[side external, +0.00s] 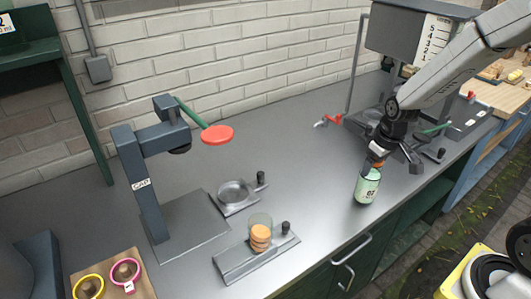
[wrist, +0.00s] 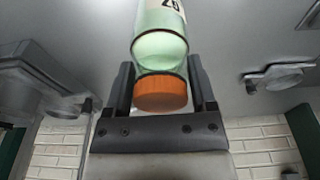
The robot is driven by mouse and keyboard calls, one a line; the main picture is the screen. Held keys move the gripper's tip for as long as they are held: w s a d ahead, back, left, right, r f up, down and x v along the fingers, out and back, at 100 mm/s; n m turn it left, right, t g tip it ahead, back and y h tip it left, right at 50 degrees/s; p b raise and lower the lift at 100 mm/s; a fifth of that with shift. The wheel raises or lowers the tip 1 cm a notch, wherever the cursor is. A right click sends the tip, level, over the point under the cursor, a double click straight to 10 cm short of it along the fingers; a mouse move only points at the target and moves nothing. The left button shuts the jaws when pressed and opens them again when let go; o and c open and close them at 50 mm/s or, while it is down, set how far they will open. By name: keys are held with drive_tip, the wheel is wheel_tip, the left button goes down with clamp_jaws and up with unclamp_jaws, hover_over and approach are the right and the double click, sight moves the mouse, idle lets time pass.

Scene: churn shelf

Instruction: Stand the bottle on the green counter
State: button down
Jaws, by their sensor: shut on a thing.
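The bottle (side external: 367,187) is pale green with a white label and looks close to upright at the front edge of the grey-topped counter (side external: 330,185), which has dark green cabinet fronts. My gripper (side external: 376,158) comes down from the upper right and is shut on the bottle near its top. The side view does not show clearly whether the bottle's base touches the counter.
A red-handled tap (side external: 333,119) is behind. Bare counter lies between the pan and the bottle.

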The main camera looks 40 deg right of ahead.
drive_tip(key=shift+f, duration=0.3)
idle(0.4)
unclamp_jaws()
drive_tip(key=shift+c, duration=0.6)
drive_tip(key=shift+r, duration=0.15)
drive_tip(key=shift+r, duration=3.85)
drive_tip(key=shift+a, duration=0.1)
